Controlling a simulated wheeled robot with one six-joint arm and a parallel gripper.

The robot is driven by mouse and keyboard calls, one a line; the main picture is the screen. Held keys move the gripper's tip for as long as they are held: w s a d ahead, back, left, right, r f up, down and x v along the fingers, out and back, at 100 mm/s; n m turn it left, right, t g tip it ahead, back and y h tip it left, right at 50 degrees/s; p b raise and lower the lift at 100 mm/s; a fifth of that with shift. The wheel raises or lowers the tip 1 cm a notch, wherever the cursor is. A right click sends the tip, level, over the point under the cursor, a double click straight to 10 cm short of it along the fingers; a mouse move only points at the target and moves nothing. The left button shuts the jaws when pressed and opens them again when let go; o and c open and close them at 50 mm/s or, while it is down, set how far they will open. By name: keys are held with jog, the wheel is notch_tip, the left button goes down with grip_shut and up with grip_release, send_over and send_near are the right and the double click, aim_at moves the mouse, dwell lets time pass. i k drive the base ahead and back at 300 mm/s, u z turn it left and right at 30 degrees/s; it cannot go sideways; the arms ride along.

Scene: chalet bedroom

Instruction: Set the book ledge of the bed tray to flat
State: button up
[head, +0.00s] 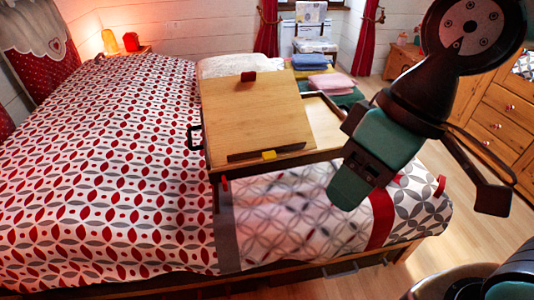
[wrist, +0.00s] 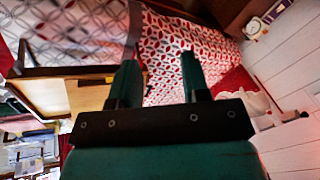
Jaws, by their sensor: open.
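The wooden bed tray (head: 325,125) stands on the bed. Its left part is a large pale board (head: 255,105), which looks raised toward the back, though its exact tilt is hard to tell. A dark book ledge (head: 240,155) runs along the board's front edge, with a yellow tab (head: 269,155) on it. A red knob (head: 248,77) sits at the board's back edge. My gripper (head: 352,178) is to the right of the ledge, apart from it. In the wrist view, my gripper (wrist: 160,78) has its fingers apart with nothing between them; part of the tray (wrist: 75,96) shows at left.
The patterned bed (head: 100,160) fills the left and front. Folded towels (head: 332,83) lie behind the tray. A wooden dresser (head: 495,120) stands at right. A lit lamp (head: 110,42) glows at the back left. Bare floor (head: 450,180) lies right of the bed.

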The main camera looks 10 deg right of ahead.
aim_at(269, 155)
jog(key=z, duration=0.3)
jog(key=k, duration=0.75)
jog(key=z, duration=0.6)
jog(key=k, duration=0.6)
jog(key=u, duration=0.25)
jog(key=i, duration=0.45)
jog(key=u, duration=0.75)
jog(key=i, duration=0.55)
jog(key=z, duration=0.05)
